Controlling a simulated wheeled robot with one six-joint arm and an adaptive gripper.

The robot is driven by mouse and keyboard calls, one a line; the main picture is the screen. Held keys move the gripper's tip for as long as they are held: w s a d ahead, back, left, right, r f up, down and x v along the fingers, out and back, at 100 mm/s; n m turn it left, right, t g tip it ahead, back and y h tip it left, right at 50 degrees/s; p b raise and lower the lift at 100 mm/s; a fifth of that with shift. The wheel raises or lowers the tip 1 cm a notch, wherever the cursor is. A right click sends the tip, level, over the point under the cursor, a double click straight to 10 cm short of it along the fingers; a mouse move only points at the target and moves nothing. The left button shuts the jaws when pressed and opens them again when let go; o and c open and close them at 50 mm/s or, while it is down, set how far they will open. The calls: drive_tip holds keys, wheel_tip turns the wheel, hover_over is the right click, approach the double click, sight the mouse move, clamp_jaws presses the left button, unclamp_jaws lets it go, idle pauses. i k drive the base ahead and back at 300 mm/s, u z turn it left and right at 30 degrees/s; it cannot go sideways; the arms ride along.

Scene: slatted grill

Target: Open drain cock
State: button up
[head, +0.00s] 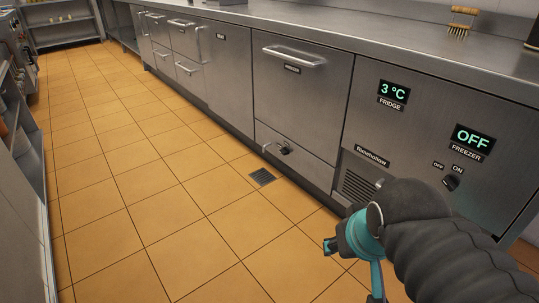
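The drain cock (285,148) is a small dark and metallic fitting low on the steel cabinet front. Its short spout points left, above a floor drain grate (262,177). Its handle is too small to tell its position. My gripper (330,246) is at the lower right, in front of the cabinet, its teal and black parts partly hidden by my dark sleeved arm. It is apart from the drain cock, to its lower right in the picture. Whether its fingers are open or shut does not show.
The freezer display (472,141) reads OFF and the fridge display (393,92) reads 3 °C. An OFF/ON knob (451,182) sits below. A brush (462,22) stands on the counter. The tiled floor (150,200) is clear; shelving (22,145) stands at left.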

sight(285, 150)
drive_tip(key=z, duration=0.3)
drive_tip(key=k, duration=0.4)
drive_tip(key=u, duration=0.55)
drive_tip(key=i, duration=1.25)
drive_tip(key=z, duration=0.85)
drive_tip(key=i, duration=0.4)
drive_tip(key=z, duration=0.5)
